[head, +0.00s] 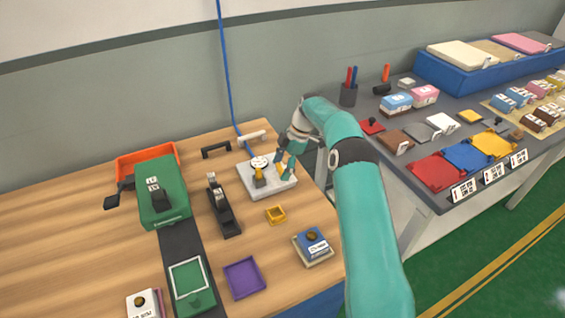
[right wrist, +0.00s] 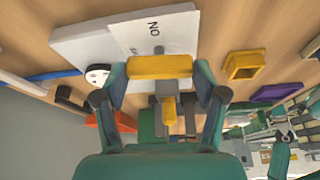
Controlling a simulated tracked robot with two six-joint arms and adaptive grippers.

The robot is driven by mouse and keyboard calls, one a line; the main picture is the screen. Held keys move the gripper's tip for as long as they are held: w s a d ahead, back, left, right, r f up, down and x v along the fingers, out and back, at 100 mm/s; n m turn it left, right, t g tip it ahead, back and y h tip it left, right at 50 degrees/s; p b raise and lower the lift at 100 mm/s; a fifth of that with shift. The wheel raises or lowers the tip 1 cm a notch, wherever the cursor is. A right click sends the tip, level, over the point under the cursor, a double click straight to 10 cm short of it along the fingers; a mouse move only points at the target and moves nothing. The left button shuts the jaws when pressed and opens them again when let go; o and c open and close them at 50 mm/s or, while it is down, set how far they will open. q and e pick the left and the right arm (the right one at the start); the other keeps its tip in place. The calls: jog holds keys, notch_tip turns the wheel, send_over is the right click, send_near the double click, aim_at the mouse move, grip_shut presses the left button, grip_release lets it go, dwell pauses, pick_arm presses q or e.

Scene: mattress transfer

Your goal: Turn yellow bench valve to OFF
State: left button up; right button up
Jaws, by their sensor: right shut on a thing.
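The bench valve stands on a white plate (head: 253,187) near the wall side of the wooden bench, with a blue hose running up the wall behind it. Its yellow handle (right wrist: 160,66) lies crosswise between my right fingers in the right wrist view. My right gripper (head: 283,168) is shut on the handle, low over the plate. It also shows in the right wrist view (right wrist: 160,92). The letters ON appear upside down on the plate just beyond the handle. A white round dial (head: 259,162) sits beside the valve. I see no OFF mark clearly. My left gripper is not in view.
A black clamp-like tool (head: 222,208) and a green machine (head: 162,190) stand left of the plate. A small yellow square tray (head: 276,214), a purple tray (head: 244,277) and a blue-topped block (head: 313,245) lie nearer. A grey side table (head: 440,190) is at right.

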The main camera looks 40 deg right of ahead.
jog(key=shift+d+n+g+p, duration=0.1)
jog(key=shift+n+g+p, duration=0.3)
jog(key=shift+n+p, duration=0.35)
jog(key=o, duration=0.9)
jog(key=shift+c, duration=0.2)
